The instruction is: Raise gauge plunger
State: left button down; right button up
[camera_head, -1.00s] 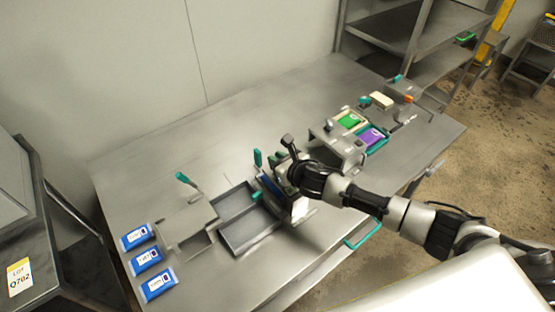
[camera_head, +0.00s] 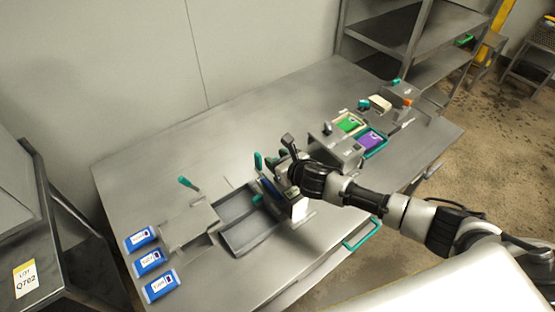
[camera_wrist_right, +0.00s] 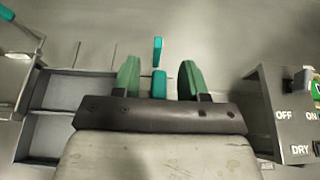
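The gauge's parts are largely hidden behind my right gripper and wrist. A teal upright handle (camera_head: 258,161) stands just left of my right gripper (camera_head: 277,168) in the head view. In the right wrist view, two teal pieces (camera_wrist_right: 158,84) line up between the green finger pads of my right gripper (camera_wrist_right: 158,82), with visible gaps on both sides. The gripper is open, and I see no contact with the teal pieces. I cannot tell which piece is the plunger. My left gripper is not in view.
A two-compartment metal tray (camera_head: 247,234) lies left of the gripper, with three blue labelled packs (camera_head: 150,262) further left. A box marked OFF, ON and DRY (camera_wrist_right: 288,115) stands close on the right in the wrist view. The back middle of the table (camera_head: 240,125) is clear.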

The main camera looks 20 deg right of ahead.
jog(key=shift+s+d, duration=0.1)
jog(key=shift+s, duration=0.15)
jog(key=b+v, duration=0.1)
jog(key=v, duration=0.9)
jog(key=shift+r, duration=0.2)
jog(key=shift+s, duration=0.1)
